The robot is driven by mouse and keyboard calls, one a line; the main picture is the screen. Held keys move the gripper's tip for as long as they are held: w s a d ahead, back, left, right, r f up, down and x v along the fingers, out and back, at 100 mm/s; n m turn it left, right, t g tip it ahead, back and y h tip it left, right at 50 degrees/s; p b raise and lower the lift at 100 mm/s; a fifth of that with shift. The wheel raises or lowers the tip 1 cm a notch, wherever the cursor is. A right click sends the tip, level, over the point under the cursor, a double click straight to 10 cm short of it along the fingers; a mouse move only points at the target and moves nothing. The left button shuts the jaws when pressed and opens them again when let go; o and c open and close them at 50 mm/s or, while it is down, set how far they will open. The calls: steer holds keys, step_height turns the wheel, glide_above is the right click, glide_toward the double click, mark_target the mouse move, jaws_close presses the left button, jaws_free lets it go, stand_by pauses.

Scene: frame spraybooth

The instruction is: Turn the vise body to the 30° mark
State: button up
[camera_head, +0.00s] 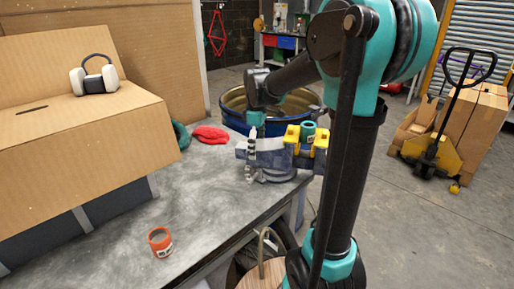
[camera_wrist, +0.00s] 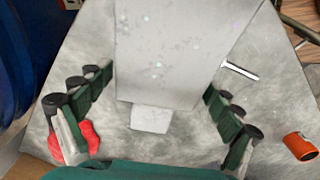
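The vise (camera_head: 272,160) is a grey body with a yellow-padded jaw at right, mounted at the far right corner of the bench. My gripper (camera_head: 253,143) is over its left part. In the wrist view, a pale grey block of the vise body (camera_wrist: 180,55) fills the space between the two dark green fingers of my gripper (camera_wrist: 158,86). The fingers are spread, one on each side of it, and small gaps seem to show; contact cannot be made out clearly. A teal cylinder (camera_head: 308,130) sits between the yellow pads. No angle marks are legible.
The bench (camera_head: 190,190) is clear before the vise. A red cloth (camera_head: 211,135) lies left of the vise. A cardboard box (camera_head: 85,145) with headphones (camera_head: 94,78) is at left. A blue drum (camera_head: 230,117) stands behind.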

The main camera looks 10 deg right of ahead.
stand_by(0.3)
step_height(320, 180, up, 12)
stand_by(0.6)
